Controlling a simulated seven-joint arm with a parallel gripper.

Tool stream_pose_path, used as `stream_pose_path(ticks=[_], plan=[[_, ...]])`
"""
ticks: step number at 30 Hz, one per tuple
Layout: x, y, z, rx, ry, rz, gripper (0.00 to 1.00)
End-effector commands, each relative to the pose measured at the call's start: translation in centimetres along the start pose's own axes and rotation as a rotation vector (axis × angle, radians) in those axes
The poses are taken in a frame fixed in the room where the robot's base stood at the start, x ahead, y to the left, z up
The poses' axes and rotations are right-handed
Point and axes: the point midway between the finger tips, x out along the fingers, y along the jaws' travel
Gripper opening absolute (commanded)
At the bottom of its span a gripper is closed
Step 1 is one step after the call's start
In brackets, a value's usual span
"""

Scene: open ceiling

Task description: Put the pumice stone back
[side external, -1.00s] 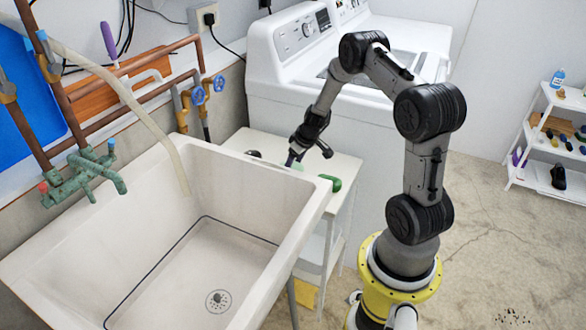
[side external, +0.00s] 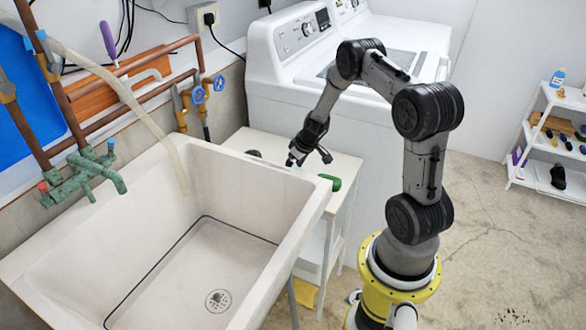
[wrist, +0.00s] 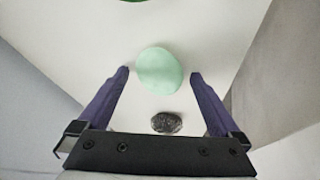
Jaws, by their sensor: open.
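A small dark grey, rough-looking lump, which looks like the pumice stone (wrist: 167,122), lies on a white surface in the wrist view, near my gripper's base bar. In the side view a dark lump (side external: 254,153) sits at the back left of the small white table. My gripper (wrist: 160,74) is open and empty, with its purple fingers spread. A smooth pale mint oval (wrist: 160,70) lies between the fingertips in the picture; contact cannot be told. In the side view my gripper (side external: 293,162) is low over the table and largely hides the mint oval.
A green object (side external: 332,183) lies at the table's (side external: 345,168) front right. A deep white sink (side external: 205,165) adjoins the table on the left. A white washing machine (side external: 300,95) stands behind. A shelf (side external: 550,135) with small items is far right.

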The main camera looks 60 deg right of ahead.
Motion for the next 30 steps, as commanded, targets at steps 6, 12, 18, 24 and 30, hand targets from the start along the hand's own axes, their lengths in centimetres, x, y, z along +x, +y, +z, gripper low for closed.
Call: stream_pose_path(ticks=[6,12,18,24,30], plan=[[-1.6,0.1,-0.2,0.0,0.003,0.002,0.99],[-5.7,0.1,-0.3,0.0,0.005,0.003,0.99],[-9.5,0.1,-0.2,0.0,0.003,0.002,0.99],[-11.8,0.0,-0.1,0.0,0.001,0.0,0.99],[-15.4,-2.9,-1.8,-0.031,0.021,-0.019,0.99]])
